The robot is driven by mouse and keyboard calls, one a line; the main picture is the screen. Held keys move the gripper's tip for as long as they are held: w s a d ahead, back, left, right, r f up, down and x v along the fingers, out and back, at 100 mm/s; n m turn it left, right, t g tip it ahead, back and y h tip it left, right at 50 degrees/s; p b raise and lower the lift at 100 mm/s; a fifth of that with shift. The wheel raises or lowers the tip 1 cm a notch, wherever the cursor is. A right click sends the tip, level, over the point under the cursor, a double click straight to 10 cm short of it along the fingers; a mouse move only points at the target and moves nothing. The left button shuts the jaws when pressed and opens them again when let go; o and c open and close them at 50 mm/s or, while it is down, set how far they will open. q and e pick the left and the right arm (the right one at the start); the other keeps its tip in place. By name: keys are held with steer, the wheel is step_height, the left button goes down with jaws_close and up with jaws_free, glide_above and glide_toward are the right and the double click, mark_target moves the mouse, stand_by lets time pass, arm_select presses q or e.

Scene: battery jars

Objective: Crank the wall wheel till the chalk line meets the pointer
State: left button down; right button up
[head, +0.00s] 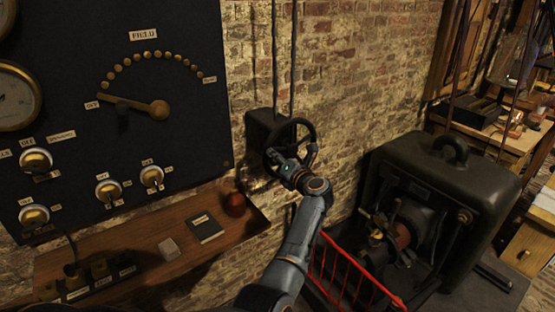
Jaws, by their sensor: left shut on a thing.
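The dark wall wheel (312,132) is mounted on a dark box (258,125) on the brick wall, in the middle of the head view. My left gripper (286,166) is at the lower part of the wheel and shut on it. The gripper covers that part of the wheel, so I cannot tell whether it holds the rim or a crank handle. I cannot make out a chalk line or a pointer at the wheel. My right gripper is not in view.
A black panel (190,120) with a brass lever and knobs hangs at left. A dark machine (440,175) and a red rail (350,272) stand right of my arm.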

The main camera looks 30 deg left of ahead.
arm_select(q)
steer(key=c, duration=1)
jaws_free()
steer(key=shift+w+r, duration=0.1)
steer(key=shift+r, duration=0.25)
steer(key=shift+c, duration=0.2)
steer(key=shift+o, duration=0.2)
steer(key=shift+f, duration=0.1)
step_height(320, 180, up, 10)
steer(key=shift+c, duration=0.2)
